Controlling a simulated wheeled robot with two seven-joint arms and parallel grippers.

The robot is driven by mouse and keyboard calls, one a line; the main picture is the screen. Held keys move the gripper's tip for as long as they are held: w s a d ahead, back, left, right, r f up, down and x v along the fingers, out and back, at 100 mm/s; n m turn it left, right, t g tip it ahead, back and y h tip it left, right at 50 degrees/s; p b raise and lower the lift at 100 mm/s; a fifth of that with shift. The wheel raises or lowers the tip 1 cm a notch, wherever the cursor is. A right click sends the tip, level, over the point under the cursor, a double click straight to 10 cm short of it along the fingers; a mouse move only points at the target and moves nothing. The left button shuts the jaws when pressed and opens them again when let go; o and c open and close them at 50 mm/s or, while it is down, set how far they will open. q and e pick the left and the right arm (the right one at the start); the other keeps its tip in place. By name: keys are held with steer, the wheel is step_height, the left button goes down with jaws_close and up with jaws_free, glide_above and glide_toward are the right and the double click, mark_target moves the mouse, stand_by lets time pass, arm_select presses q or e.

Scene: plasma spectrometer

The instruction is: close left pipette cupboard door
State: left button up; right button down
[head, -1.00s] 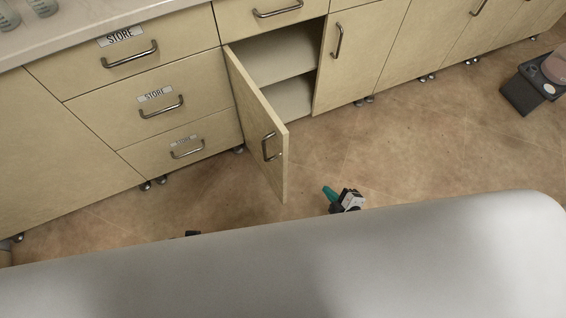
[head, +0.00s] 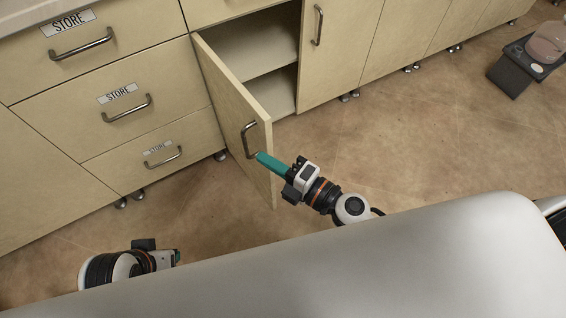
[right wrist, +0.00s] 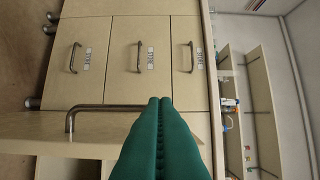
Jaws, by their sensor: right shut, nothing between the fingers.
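The left cupboard door (head: 236,112) is a pale wood panel that stands wide open, hinged at its left edge, with a metal bar handle (head: 248,140) on its outer face. Behind it the cupboard interior (head: 258,62) shows an empty-looking shelf. My right gripper (head: 260,157), with green fingers, is shut and empty just by the lower end of the handle, at the door's free edge. Contact cannot be told. In the right wrist view the shut fingers (right wrist: 160,105) point past the handle (right wrist: 100,108). My left gripper (head: 176,256) is at the lower left, mostly hidden by my body.
Drawers labelled STORE (head: 125,105) stand left of the open cupboard. A closed door (head: 335,45) is on its right. A dark device (head: 520,70) stands on the floor at the far right.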

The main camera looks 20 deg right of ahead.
mark_target(267, 141)
arm_select(q)
steer(key=shift+b, duration=0.3)
arm_select(e)
steer(key=shift+w+d, duration=0.15)
steer(key=shift+w, duration=1.2)
steer(key=shift+w+d, duration=0.15)
steer(key=shift+w, duration=1.15)
arm_select(q)
steer(key=shift+f, duration=0.15)
arm_select(e)
steer(key=shift+d, duration=0.1)
